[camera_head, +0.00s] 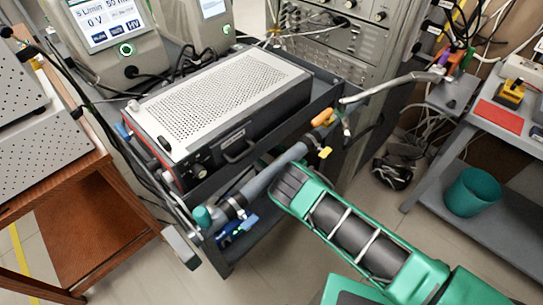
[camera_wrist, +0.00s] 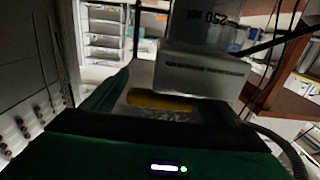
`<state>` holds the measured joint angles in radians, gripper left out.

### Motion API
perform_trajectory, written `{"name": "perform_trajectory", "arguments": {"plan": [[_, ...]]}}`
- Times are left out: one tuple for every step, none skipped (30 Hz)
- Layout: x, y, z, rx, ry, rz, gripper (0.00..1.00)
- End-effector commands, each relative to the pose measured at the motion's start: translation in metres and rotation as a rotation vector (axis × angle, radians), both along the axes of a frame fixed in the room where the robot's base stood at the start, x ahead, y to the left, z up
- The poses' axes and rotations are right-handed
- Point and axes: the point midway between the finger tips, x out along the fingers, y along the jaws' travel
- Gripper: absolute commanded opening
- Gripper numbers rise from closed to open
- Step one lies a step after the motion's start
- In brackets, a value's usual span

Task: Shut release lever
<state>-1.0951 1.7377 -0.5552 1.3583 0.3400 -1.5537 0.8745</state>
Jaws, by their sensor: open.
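I cannot tell for certain which part is the release lever. In the head view, a grey pipe (camera_head: 268,175) runs along the cart's lower side. An orange fitting (camera_head: 323,117), a small yellow tab (camera_head: 325,153) and blue parts (camera_head: 238,225) sit along it. My green arm reaches in from the lower right, its dark wrist end close to the pipe; the fingers are hidden there. In the wrist view, my gripper (camera_wrist: 165,88) is open, with dark green fingers at either side. A yellow strip (camera_wrist: 160,102) shows between them, in front of a grey labelled block (camera_wrist: 205,65).
A perforated metal instrument box (camera_head: 225,95) sits on the dark cart (camera_head: 318,98). A wooden table (camera_head: 75,190) stands left, a rack (camera_head: 345,35) behind. At right are a grey bench (camera_head: 450,125) and a teal bin (camera_head: 472,192). Cables hang around the cart.

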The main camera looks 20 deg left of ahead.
Motion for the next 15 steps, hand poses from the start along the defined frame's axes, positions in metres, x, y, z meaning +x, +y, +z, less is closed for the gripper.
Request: {"name": "perform_trajectory", "arguments": {"plan": [[0.0, 0.0, 0.0, 0.0, 0.0, 0.0, 0.79], [0.0, -0.001, 0.0, 0.0, 0.0, 0.0, 0.79], [-0.001, -0.003, 0.0, -0.001, 0.0, -0.001, 0.79], [-0.002, -0.006, 0.0, -0.001, 0.0, -0.001, 0.79], [-0.003, -0.008, 0.0, -0.001, 0.0, -0.001, 0.79], [-0.004, -0.013, 0.0, -0.001, 0.001, -0.001, 0.79], [-0.006, -0.017, -0.001, -0.001, 0.003, -0.002, 0.79], [-0.008, -0.021, -0.001, -0.001, 0.003, -0.002, 0.79], [-0.01, -0.028, -0.001, -0.001, 0.003, -0.003, 0.79], [-0.012, -0.033, -0.001, -0.001, 0.002, -0.002, 0.79], [-0.014, -0.039, -0.001, -0.002, 0.002, -0.003, 0.79], [-0.017, -0.046, 0.0, -0.001, 0.003, -0.002, 0.79], [-0.019, -0.052, -0.001, -0.002, 0.004, -0.004, 0.79], [-0.021, -0.057, -0.001, -0.001, 0.003, -0.003, 0.79], [-0.024, -0.064, -0.001, -0.002, 0.003, -0.004, 0.79]]}}
